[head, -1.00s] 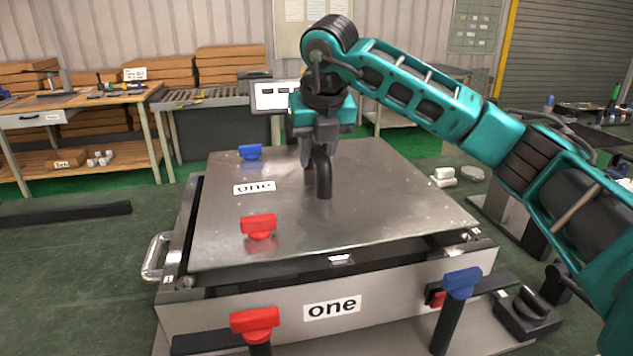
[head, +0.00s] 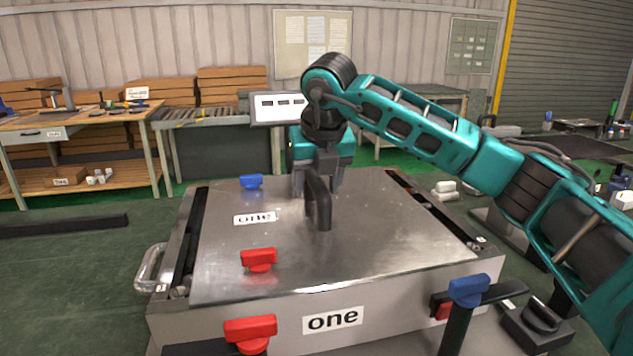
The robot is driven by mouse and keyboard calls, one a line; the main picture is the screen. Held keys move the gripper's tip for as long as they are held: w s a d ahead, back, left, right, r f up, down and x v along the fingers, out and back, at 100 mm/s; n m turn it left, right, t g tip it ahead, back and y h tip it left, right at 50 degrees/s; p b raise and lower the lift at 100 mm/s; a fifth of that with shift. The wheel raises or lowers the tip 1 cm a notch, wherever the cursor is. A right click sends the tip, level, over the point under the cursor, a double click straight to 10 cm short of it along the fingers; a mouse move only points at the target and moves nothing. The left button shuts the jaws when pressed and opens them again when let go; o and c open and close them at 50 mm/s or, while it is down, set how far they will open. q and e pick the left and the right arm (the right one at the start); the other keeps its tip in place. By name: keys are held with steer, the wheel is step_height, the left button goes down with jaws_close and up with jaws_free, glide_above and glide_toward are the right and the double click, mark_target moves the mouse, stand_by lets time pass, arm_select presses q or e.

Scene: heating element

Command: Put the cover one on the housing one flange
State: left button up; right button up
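Cover one (head: 370,250) is a flat metal plate with a "one" label and a black handle (head: 321,210) standing at its middle. My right gripper (head: 318,172) is over the plate and appears shut on the handle; the finger contact is partly hidden. Housing one (head: 400,300) is the large metal box under the plate, with "one" on its front. The plate's front edge lies along the top of the housing's front wall. Dark strips of the housing show beside the plate at left and far right. I cannot tell whether the plate touches the flange. My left gripper is not in view.
A red knob (head: 259,260) and a blue knob (head: 251,182) show over the plate's left part. Red (head: 250,328) and blue (head: 468,291) handles stand in front of the housing. A side handle (head: 150,268) sticks out at left. A workbench (head: 80,118) stands behind.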

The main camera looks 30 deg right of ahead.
steer(key=p+v, duration=0.1)
steer(key=v, duration=1.1)
stand_by(0.4)
